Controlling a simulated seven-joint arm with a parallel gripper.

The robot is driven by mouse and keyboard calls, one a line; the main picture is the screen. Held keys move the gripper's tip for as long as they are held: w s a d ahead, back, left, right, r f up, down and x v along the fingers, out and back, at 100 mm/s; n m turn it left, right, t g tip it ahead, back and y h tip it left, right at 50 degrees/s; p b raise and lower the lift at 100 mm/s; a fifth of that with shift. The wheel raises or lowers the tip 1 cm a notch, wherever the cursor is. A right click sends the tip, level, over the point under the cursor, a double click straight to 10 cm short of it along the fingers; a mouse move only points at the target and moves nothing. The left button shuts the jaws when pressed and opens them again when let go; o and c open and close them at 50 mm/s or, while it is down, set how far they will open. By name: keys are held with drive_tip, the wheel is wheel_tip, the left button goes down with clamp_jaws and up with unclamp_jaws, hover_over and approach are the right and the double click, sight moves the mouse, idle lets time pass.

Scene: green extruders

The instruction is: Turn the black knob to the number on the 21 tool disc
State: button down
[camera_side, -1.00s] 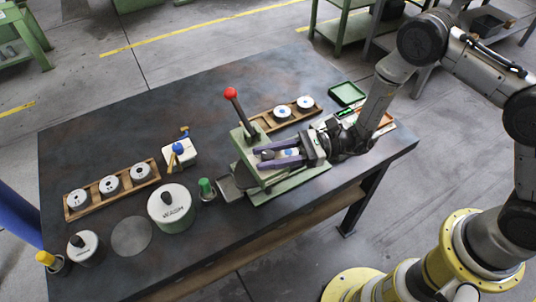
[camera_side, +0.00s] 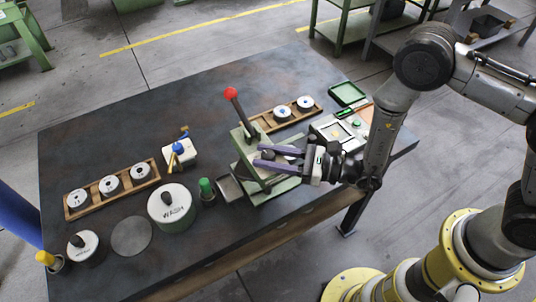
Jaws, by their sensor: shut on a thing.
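My gripper (camera_side: 260,156), with two purple fingers, reaches in from the right over the green extruder (camera_side: 262,193). Its fingers lie one behind the other around the black knob (camera_side: 268,155) and are shut on it. The knob is small here and partly hidden by the fingers; its pointer and any scale cannot be read. White tool discs stand in a wooden rack at the left (camera_side: 110,184) and in another behind the extruder (camera_side: 283,111). Their numbers are too small to read, so I cannot tell which is the 21 disc.
A red-ball lever (camera_side: 231,93) rises from the extruder. A WASH pot (camera_side: 172,206), a green-capped bottle (camera_side: 206,187) and a white unit with a blue knob (camera_side: 180,154) stand left. A pale device (camera_side: 325,130) and green tray (camera_side: 347,94) lie right. The table's back middle is clear.

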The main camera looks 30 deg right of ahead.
drive_tip(key=shift+m+t+h, duration=0.3)
drive_tip(key=shift+t, duration=0.1)
drive_tip(key=c, duration=0.5)
unclamp_jaws()
drive_tip(key=v, duration=1.3)
drive_tip(key=shift+s+d, duration=0.3)
